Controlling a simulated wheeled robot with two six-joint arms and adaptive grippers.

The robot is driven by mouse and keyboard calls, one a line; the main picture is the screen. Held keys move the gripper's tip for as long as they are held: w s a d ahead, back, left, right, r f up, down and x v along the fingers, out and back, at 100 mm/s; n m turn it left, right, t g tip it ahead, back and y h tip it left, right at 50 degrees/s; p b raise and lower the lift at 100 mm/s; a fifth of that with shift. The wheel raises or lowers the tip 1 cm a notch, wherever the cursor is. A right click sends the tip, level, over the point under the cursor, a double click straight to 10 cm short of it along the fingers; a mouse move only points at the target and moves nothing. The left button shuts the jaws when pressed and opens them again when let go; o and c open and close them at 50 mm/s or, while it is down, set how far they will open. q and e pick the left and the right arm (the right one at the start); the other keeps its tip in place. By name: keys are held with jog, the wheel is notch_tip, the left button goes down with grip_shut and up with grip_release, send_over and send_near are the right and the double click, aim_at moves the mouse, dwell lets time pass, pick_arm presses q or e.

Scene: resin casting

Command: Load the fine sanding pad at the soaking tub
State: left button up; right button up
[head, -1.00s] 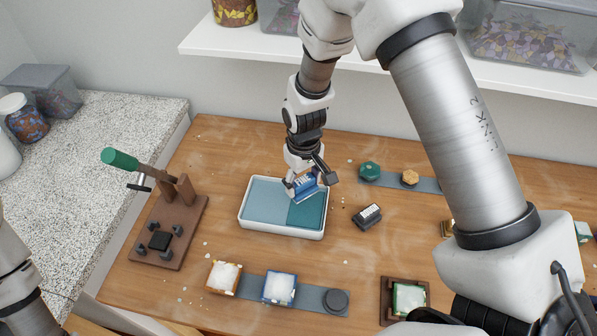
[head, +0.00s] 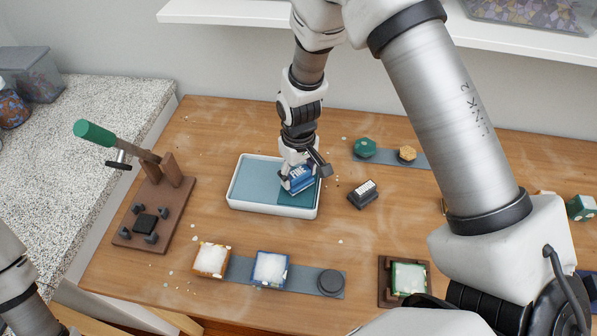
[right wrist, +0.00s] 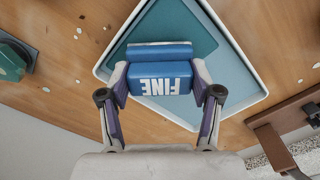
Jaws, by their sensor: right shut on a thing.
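The soaking tub (head: 232,200) is a white tray with a lighter blue left part and a darker teal right part; it also shows in the right wrist view (right wrist: 236,46). My right gripper (head: 298,184) is shut on the blue fine sanding pad (head: 300,174), marked FINE. In the right wrist view the pad (right wrist: 160,78) sits between both fingers. The pad is over the darker right part of the tub; I cannot tell whether it touches the surface. My left gripper is out of view; only part of my left arm shows at the left edge.
A dark block with a white label (head: 363,195) lies right of the tub. A press with a green handle (head: 95,133) stands left. In front are orange-framed (head: 211,260) and blue-framed (head: 270,268) pieces and a dark round puck (head: 330,282). Green and yellow knobs stand behind.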

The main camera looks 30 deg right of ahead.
jog(key=shift+f, duration=0.5)
dwell(0.7)
jog(key=shift+s, duration=0.15)
dwell(1.2)
notch_tip(320, 180, up, 7)
jog(key=p, duration=0.6)
jog(key=shift+f, duration=0.1)
